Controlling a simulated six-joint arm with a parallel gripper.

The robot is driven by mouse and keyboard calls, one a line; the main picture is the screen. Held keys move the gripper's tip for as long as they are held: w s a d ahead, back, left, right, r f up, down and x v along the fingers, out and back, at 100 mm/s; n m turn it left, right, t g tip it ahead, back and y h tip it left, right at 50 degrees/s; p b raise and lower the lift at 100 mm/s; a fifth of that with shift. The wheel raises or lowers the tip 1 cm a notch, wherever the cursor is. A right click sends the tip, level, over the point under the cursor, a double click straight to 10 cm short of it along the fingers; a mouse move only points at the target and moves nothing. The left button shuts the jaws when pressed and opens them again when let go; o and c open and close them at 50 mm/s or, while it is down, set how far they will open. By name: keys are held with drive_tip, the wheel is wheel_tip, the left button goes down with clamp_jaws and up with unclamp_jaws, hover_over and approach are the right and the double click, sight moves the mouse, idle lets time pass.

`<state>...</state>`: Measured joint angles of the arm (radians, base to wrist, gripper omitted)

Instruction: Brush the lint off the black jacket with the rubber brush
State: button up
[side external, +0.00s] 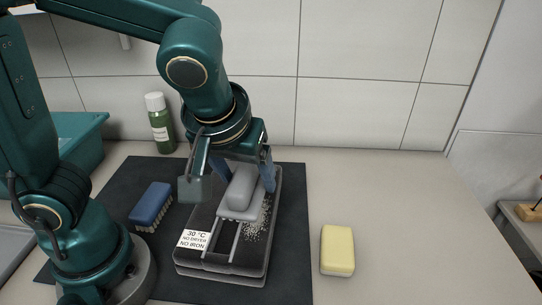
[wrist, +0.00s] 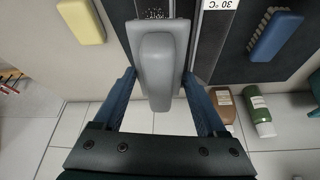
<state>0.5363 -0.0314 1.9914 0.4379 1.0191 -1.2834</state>
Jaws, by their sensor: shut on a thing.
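The black jacket (side external: 222,266) lies folded in a flat dark block on the dark mat, with a white care label (side external: 194,239) at its front left. A patch of pale lint (side external: 259,222) lies on its right side; some also shows in the wrist view (wrist: 154,14). My gripper (side external: 240,180) is over the jacket's back part, shut on the grey rubber brush (side external: 240,187). In the wrist view the brush (wrist: 158,70) sits between the two blue fingers. The brush is at the lint's back left edge; whether it presses on the cloth is unclear.
A blue bristle brush (side external: 152,204) lies left on the dark mat (side external: 290,280). A yellow sponge (side external: 338,249) lies right on the counter. A green bottle (side external: 160,124) and a brown bottle (wrist: 222,103) stand near the tiled wall. A teal bin (side external: 82,135) is at left.

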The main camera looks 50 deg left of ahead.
sight(246, 185)
drive_tip(key=shift+s+d+r+m, duration=0.25)
drive_tip(key=shift+s+d+m, duration=0.1)
drive_tip(key=shift+s+d, duration=0.15)
drive_tip(key=shift+s+d+r+m, duration=0.2)
drive_tip(key=shift+s+d+m, duration=0.2)
drive_tip(key=shift+d, duration=0.15)
drive_tip(key=shift+s+d+h, duration=0.15)
drive_tip(key=shift+d+h, duration=0.15)
drive_tip(key=shift+f, duration=3.4)
drive_tip(key=shift+w+a+f, duration=0.4)
drive_tip(key=shift+w+f, duration=0.15)
drive_tip(key=shift+f, duration=0.2)
drive_tip(key=shift+c, duration=0.7)
drive_tip(key=shift+w+a, duration=1.65)
drive_tip(key=shift+w, duration=0.2)
drive_tip(key=shift+w+a, duration=1.6)
drive_tip(key=shift+w, duration=0.2)
drive_tip(key=shift+s+d, duration=1.85)
drive_tip(key=shift+s, duration=0.25)
drive_tip(key=shift+s+d, duration=1.85)
drive_tip(key=shift+s, duration=0.2)
drive_tip(key=shift+r, duration=4.3)
